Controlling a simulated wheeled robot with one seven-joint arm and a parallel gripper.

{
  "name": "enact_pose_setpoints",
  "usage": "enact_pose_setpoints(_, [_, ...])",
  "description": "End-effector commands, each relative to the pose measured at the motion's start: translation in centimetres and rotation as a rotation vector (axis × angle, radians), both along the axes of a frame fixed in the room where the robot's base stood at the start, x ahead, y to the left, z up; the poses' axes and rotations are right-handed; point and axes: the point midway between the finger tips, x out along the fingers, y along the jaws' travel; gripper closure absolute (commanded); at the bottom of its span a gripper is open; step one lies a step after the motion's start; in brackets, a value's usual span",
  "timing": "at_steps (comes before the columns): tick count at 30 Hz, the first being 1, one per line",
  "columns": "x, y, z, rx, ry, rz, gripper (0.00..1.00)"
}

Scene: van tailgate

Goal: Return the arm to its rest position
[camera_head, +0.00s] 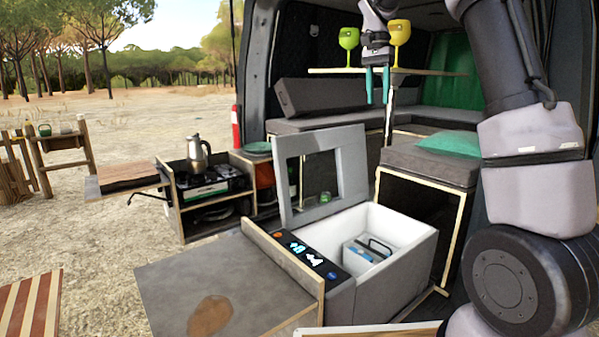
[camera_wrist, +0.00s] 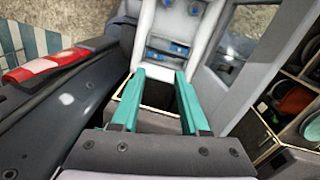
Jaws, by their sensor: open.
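My gripper (camera_head: 378,90) hangs pointing down in front of the van's rear opening, above the cool box. Its two teal fingers are apart with nothing between them. In the wrist view the gripper (camera_wrist: 160,78) also shows open and empty. My arm comes in from the right side of the head view and bends over to the gripper. It hides part of the van's right side.
The cool box (camera_head: 415,255) stands with its lid (camera_head: 322,172) raised. A yellow goblet (camera_head: 399,32) and a greener one (camera_head: 348,40) stand on a shelf (camera_head: 440,73) beside my gripper. A metal pot (camera_head: 197,153) sits on the stove (camera_head: 208,185) at left.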

Motion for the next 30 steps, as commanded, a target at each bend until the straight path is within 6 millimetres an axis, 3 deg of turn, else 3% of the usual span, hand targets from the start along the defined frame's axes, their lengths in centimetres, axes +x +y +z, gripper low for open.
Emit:
enact_pose_setpoints(3, [-4.5, -1.2, 2.2, 0.062, -0.085, 0.071, 0.55])
enact_pose_setpoints(9, [-11.9, -1.8, 3.8, 0.135, -0.243, 0.184, 0.55])
enact_pose_setpoints(14, [-18.0, -1.6, 3.5, 0.167, -0.382, 0.264, 0.55])
enact_pose_setpoints(21, [-26.1, -0.9, 0.8, 0.161, -0.588, 0.35, 0.55])
enact_pose_setpoints(25, [-28.8, -0.6, -1.1, 0.142, -0.67, 0.377, 0.55])
enact_pose_setpoints(30, [-30.4, -0.4, -2.4, 0.125, -0.721, 0.391, 0.55])
